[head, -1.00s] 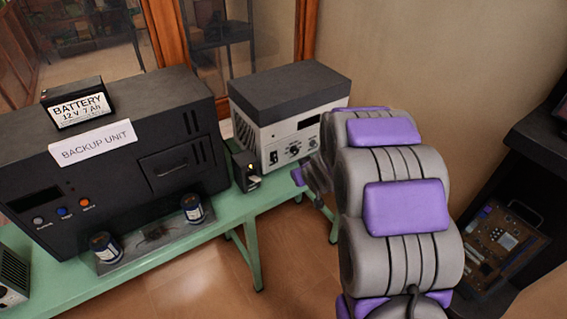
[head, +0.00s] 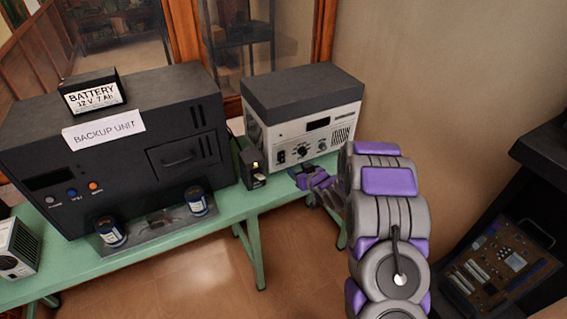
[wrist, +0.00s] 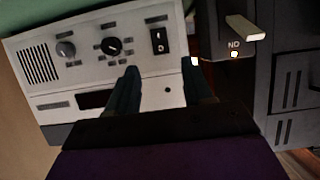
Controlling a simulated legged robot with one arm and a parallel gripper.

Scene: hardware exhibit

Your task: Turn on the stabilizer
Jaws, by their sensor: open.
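A white unit with a dark grey top (head: 305,110) stands on the green bench in the head view; I take it for the stabilizer, though its label is too small to read. My gripper (head: 312,180) is at the unit's lower front. In the wrist view my gripper (wrist: 163,84) is open and empty, its two fingers pointing toward the panel on either side of the switch's line. I cannot tell whether either finger touches it.
A small black box with a cream lever (head: 253,168) stands just left of the unit; its lever (wrist: 245,27) shows close to my fingers. The large black backup unit (head: 130,190), carrying a battery (head: 92,92), fills the bench's left. A dark cabinet (head: 540,160) stands right.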

